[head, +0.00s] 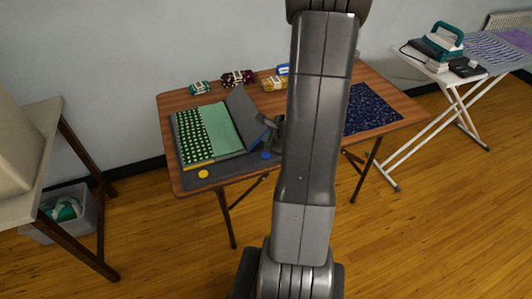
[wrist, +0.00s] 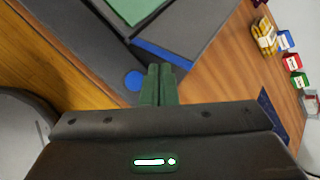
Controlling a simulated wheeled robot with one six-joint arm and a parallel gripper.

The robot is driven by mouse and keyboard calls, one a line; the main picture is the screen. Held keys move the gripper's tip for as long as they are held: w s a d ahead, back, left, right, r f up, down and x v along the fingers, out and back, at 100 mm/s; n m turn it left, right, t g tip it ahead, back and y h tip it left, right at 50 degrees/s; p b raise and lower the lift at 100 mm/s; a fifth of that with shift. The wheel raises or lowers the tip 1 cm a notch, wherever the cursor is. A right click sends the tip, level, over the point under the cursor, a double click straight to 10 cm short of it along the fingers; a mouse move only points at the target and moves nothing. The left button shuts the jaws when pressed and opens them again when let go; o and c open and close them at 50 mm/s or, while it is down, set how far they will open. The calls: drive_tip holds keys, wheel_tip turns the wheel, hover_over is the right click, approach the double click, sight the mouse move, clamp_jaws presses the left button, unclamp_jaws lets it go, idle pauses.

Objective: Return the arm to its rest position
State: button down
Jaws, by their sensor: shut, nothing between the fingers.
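My gripper (wrist: 159,84) shows in the wrist view with its two green-tinted fingers together and nothing between them. It is above the near edge of the folding table (wrist: 222,70), close to a grey board with a blue edge strip (wrist: 165,56) and a blue round disc (wrist: 133,81). In the head view my arm rises through the middle of the picture and hides part of the table. My gripper is mostly hidden there, beside the right end of the grey folder (head: 243,118).
Green fabrics (head: 207,132) lie on the folder, left on the table. A yellow disc (head: 203,174) lies near the front edge. Several yarn bundles (head: 238,78) line the back. A navy cloth (head: 369,109) lies right. An ironing board (head: 440,77) stands right, another table (head: 33,140) left.

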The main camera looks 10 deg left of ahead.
drive_tip(key=shift+f, duration=0.2)
drive_tip(key=shift+f+b, duration=0.45)
drive_tip(key=shift+b, duration=0.05)
drive_tip(key=shift+r+p, duration=0.35)
drive_tip(key=shift+p, duration=0.8)
wheel_tip(320, 180, up, 4)
drive_tip(key=p, duration=0.3)
drive_tip(key=shift+r, duration=0.15)
wheel_tip(320, 180, down, 5)
drive_tip(key=b, duration=0.4)
drive_tip(key=shift+f+b, duration=0.25)
drive_tip(key=shift+b, duration=0.45)
